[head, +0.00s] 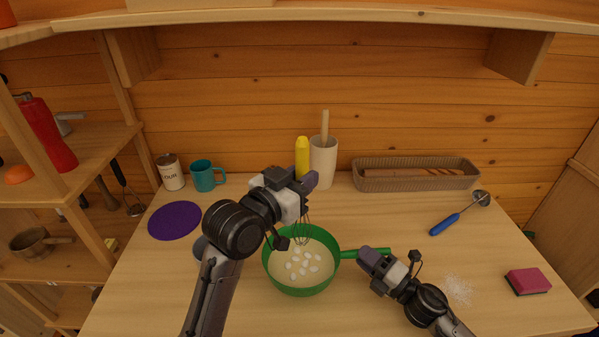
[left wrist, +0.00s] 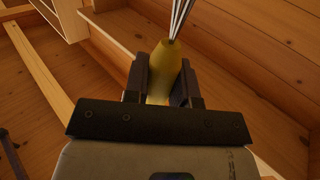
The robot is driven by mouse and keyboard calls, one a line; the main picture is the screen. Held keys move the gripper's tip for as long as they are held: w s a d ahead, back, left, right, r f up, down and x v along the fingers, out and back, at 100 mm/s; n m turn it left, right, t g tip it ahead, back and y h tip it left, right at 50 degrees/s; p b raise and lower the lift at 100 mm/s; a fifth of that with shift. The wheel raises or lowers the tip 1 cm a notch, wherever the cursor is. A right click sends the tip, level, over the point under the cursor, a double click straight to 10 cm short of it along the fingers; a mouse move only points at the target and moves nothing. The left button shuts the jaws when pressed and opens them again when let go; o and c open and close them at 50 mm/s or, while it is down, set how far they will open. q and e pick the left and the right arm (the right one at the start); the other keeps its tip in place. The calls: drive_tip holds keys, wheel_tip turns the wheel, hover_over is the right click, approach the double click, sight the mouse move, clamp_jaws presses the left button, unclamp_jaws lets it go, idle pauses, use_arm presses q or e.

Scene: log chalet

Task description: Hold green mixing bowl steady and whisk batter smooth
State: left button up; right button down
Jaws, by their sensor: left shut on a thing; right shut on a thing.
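The green mixing bowl (head: 303,291) stands on the table, holding pale batter with several white lumps. My right gripper (head: 372,257) is shut on the bowl's green handle, right of the bowl. My left gripper (head: 302,193) is shut on the yellow handle of the whisk (head: 302,157), which is upright. In the left wrist view, the whisk (left wrist: 166,68) sits between both fingers (left wrist: 163,88), its wires beyond them. In the head view the wires hang at the back part of the bowl; I cannot tell whether they touch the batter.
A cream holder (head: 323,165), a teal mug (head: 207,177) and a white canister (head: 170,173) stand at the back. A wicker basket (head: 415,183) is back right. A blue-handled scoop (head: 446,224), white powder (head: 457,289) and a pink sponge (head: 528,281) lie right. A purple mat (head: 174,221) lies left.

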use_arm(q)
drive_tip(key=shift+f, duration=5.15)
drive_tip(key=shift+s, duration=0.1)
